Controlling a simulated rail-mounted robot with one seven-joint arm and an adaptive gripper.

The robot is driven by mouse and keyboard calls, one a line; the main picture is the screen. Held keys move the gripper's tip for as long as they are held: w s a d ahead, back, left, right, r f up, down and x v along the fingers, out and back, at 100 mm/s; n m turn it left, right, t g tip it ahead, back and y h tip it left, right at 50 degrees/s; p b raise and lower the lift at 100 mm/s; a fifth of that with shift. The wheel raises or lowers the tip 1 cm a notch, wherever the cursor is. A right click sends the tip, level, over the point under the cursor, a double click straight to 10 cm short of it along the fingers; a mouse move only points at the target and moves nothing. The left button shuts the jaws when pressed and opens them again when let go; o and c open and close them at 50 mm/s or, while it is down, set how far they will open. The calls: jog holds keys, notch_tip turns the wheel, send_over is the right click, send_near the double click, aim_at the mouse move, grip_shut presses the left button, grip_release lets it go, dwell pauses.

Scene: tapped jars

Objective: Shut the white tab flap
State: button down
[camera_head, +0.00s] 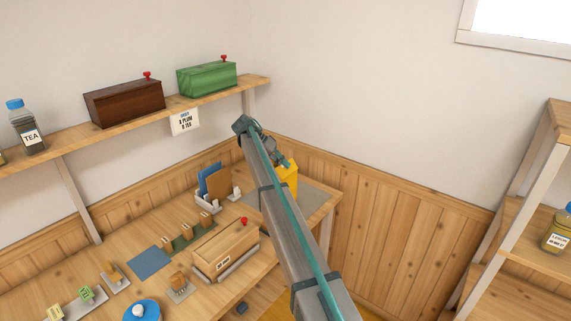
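I cannot make out a white tab flap for sure in this view. A yellow container (289,177) stands on the grey mat at the back right end of the wooden workbench, partly hidden behind my arm. Any flap or tab on it is too small or covered to tell. My gripper (285,163) is small and partly hidden beyond my arm, at the top of the yellow container. I cannot tell whether it touches the container, or whether its fingers are open or shut.
A wooden box with a red knob (225,247) sits on the bench left of my arm. A holder with blue and brown boards (213,185) stands behind it. The wall shelf carries a dark brown box (124,103), a green box (207,79) and a tea jar (27,128).

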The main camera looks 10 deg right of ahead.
jog(key=shift+w+a+f+h, duration=0.1)
jog(key=shift+w+f+h, duration=0.05)
jog(key=shift+h, duration=0.15)
jog(key=shift+g, duration=0.3)
jog(key=c, duration=1.3)
grip_release()
jog(key=shift+c, duration=0.2)
